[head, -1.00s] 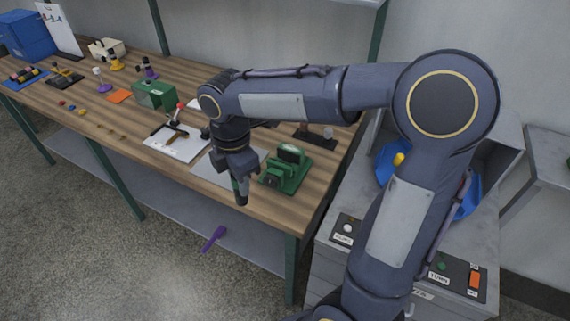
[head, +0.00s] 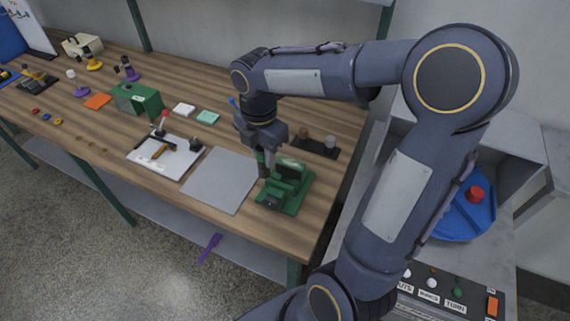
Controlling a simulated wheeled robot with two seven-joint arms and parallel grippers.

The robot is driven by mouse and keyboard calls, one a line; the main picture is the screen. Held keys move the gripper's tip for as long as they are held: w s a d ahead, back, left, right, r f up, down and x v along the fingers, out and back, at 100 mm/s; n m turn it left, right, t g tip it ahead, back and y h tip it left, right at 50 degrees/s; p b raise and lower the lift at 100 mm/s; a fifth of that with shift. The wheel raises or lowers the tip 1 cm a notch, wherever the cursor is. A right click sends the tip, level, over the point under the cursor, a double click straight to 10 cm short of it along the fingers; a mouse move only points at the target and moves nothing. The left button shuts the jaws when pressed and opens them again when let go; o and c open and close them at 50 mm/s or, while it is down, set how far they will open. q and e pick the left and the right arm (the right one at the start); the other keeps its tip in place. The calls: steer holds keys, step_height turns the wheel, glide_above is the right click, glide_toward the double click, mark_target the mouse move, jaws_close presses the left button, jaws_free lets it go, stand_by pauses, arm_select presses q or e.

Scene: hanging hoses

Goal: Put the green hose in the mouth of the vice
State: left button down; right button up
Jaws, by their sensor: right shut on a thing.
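The green vice (head: 288,190) stands on its green base near the right front corner of the wooden bench. My right gripper (head: 265,170) points down just left of the vice's upper part, very close to it. It is shut on a small green piece (head: 260,157), which looks like the green hose. Most of that piece is hidden by the fingers, and I cannot tell whether it is between the vice's jaws. My left gripper is not in view.
A grey plate (head: 219,180) lies left of the vice, and a white board with tools (head: 167,157) is further left. A dark holder (head: 316,147) stands behind the vice. A blue round tray with a red knob (head: 475,194) sits at right. A purple item (head: 209,248) lies below the bench.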

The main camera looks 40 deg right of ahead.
mark_target(285, 166)
steer(key=d+f, duration=0.5)
steer(key=shift+d+f, duration=0.3)
steer(key=shift+f, duration=0.05)
jaws_close()
steer(key=f, duration=0.2)
steer(key=d+f, duration=0.1)
steer(key=f, duration=0.1)
steer(key=shift+f, duration=0.2)
steer(key=shift+a, duration=0.1)
steer(key=o, duration=0.7)
jaws_free()
steer(key=shift+r, duration=0.1)
steer(key=shift+w, duration=0.1)
